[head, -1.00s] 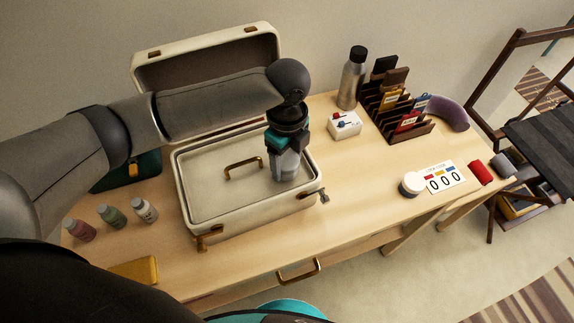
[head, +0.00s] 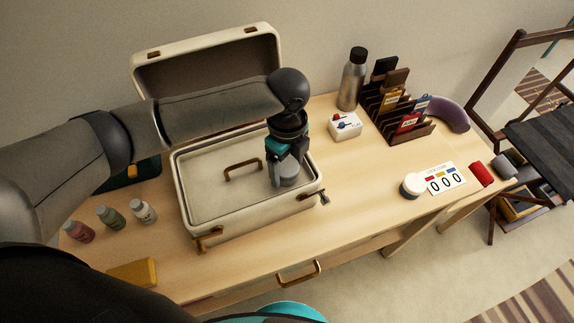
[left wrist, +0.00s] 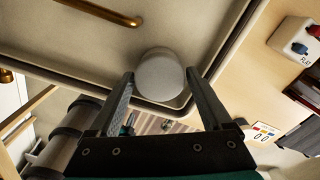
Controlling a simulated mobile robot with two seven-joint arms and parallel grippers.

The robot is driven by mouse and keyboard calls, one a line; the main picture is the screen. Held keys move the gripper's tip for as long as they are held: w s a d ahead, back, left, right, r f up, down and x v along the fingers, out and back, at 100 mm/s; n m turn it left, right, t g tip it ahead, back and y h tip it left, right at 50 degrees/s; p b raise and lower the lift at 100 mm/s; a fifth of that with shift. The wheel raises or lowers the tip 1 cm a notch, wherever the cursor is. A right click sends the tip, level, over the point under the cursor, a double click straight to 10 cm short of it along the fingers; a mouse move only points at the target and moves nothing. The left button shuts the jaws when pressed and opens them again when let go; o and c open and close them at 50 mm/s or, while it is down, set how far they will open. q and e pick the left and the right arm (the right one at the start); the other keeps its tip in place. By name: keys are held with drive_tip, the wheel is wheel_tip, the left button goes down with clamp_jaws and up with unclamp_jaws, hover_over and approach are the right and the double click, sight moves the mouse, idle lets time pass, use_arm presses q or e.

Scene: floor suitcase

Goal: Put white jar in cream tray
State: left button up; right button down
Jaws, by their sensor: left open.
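The cream tray (head: 215,190) lies inside the open cream suitcase (head: 253,219) on the desk and has a brass handle. A white jar (head: 289,176) stands in the right part of the tray, near its right wall. My left gripper (head: 287,169) is above and around it with fingers spread. In the left wrist view the jar's round top (left wrist: 160,76) shows between the two open fingertips, with a gap beside each. The jar's base is partly hidden by a finger in the head view. My right gripper is not in view.
The suitcase lid (head: 208,62) stands open behind. A small white box (head: 344,126), a metal bottle (head: 352,80) and a dark rack (head: 398,115) stand to the right. Several small bottles (head: 110,217) stand at left.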

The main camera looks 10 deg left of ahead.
sight(287, 167)
use_arm(q)
wheel_tip(287, 167, up, 12)
drive_tip(key=p, duration=0.2)
drive_tip(key=shift+f+p, duration=0.15)
drive_tip(key=shift+p, duration=0.15)
